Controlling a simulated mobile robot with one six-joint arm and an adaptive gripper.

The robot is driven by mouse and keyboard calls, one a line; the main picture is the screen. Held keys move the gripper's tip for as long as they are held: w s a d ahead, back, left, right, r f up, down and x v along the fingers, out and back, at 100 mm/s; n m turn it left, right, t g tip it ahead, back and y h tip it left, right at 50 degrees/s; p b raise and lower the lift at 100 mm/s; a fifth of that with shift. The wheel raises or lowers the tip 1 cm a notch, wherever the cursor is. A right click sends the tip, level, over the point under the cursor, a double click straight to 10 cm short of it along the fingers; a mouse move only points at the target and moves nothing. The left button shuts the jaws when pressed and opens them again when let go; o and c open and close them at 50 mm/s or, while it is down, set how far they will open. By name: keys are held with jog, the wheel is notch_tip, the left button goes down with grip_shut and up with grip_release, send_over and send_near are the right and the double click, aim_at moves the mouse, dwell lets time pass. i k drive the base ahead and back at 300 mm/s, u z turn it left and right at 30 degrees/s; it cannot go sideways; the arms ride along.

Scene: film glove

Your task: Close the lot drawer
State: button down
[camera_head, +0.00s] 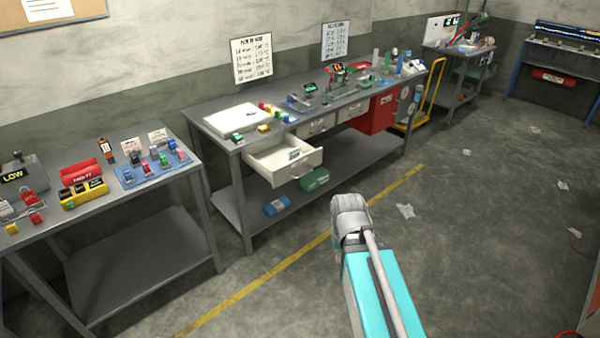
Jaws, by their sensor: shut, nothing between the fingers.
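A drawer (297,172) with a pale front and a dark handle stands pulled out below the top of the middle workbench (222,142), at its left end. Its inside is partly visible, with a small dark item near the front. I take this to be the lot drawer; I cannot read its label. My arm, with a grey rounded joint at its far end, reaches up from the bottom edge, right of the drawer and apart from it in the picture. I cannot make out my gripper's fingers.
Shut drawers (317,127) and a red cabinet (377,113) are right of the open drawer. Blue (277,206) and green (314,180) items lie on the lower shelf. A cluttered left bench (115,202) stands nearby. The floor (470,230) is mostly open, with scattered paper scraps.

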aim_at(269, 158)
jog(key=z, duration=0.1)
jog(key=i, duration=1)
jog(key=u, duration=0.1)
